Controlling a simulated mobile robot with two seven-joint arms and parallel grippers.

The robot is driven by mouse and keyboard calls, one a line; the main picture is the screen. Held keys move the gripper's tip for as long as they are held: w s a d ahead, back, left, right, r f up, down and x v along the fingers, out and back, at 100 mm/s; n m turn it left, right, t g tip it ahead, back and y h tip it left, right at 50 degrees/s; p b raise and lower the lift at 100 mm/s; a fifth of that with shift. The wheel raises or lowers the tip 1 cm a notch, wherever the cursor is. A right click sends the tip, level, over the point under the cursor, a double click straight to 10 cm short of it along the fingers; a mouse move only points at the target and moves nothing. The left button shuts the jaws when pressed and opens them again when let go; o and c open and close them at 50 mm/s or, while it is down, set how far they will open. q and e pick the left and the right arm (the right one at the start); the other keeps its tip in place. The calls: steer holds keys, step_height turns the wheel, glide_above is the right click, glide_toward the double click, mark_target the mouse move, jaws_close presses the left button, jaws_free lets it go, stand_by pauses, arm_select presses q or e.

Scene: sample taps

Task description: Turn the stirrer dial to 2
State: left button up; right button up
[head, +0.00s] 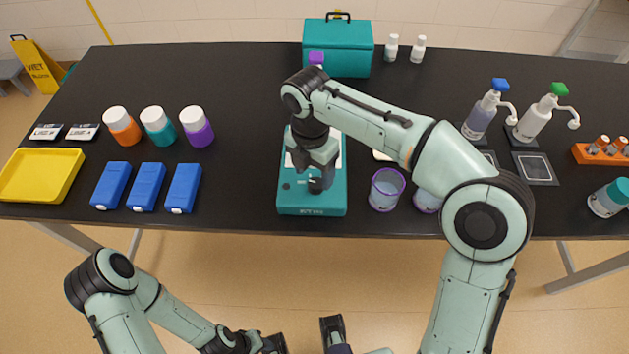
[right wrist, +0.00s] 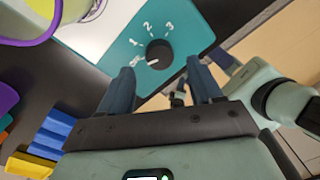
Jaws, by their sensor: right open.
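The teal stirrer (head: 311,208) stands near the front edge of the black table, below my right gripper (head: 317,180). Its black dial (right wrist: 160,54) shows in the right wrist view, with the marks 0, 1, 2 and 3 around it. The dial's white line points toward the 0. My right gripper is open, and its fingertips (right wrist: 159,70) are on either side of the dial's near side; I cannot tell whether they touch it. In the head view the gripper hides part of the dial. My left gripper (head: 262,343) is low at the bottom edge, partly cut off.
Clear cups with purple rims (head: 387,189) stand right of the stirrer. Blue boxes (head: 146,187), capped bottles (head: 158,126) and a yellow tray (head: 40,175) are on the left. A teal case (head: 337,48) stands behind. Pump bottles (head: 484,112) are at the right.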

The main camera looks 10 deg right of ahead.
mark_target(315, 183)
steer(key=shift+f, duration=1.75)
steer(key=shift+s, duration=0.1)
steer(key=c, duration=1.1)
steer(key=shift+o, duration=0.2)
